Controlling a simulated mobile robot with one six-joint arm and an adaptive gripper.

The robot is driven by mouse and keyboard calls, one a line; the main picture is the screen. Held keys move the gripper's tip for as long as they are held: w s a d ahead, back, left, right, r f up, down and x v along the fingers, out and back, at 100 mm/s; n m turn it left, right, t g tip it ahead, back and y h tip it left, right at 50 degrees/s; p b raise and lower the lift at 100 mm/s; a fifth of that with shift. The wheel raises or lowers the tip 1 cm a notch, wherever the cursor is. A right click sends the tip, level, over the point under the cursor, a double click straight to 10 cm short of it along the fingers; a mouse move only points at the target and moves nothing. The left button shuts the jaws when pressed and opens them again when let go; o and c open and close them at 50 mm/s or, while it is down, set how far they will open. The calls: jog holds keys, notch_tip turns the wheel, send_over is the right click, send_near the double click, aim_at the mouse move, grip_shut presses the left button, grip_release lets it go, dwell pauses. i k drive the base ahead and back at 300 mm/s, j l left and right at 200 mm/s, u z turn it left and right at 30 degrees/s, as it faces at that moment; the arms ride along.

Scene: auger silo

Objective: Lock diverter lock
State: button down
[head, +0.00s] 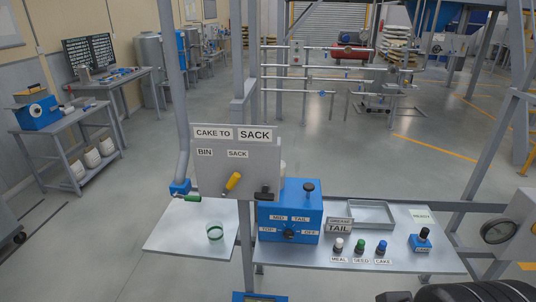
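The grey diverter panel (213,173) stands upright at the middle left, under a sign (233,133) reading CAKE TO SACK. Its yellow lever (233,182) tilts up and right, toward the SACK label (238,154) and away from the BIN label (205,153). A small dark knob or latch (265,193) sits at the panel's lower right corner; I cannot tell whether it is the lock or how it is set. Dark rounded parts at the bottom right edge seem to be my arm; I cannot make out gripper fingers, and nothing of mine touches the panel.
A blue selector box (290,213) stands close right of the panel. A green-handled valve (188,198) and a greenish cup (215,232) are at the left. MEAL, SEED and CAKE knobs (360,247) and a grey tray (371,214) occupy the right shelf. Open floor lies left.

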aim_at(266, 196)
jog(key=i+l+u, duration=0.5)
jog(key=i+l, duration=0.2)
jog(key=i, duration=0.05)
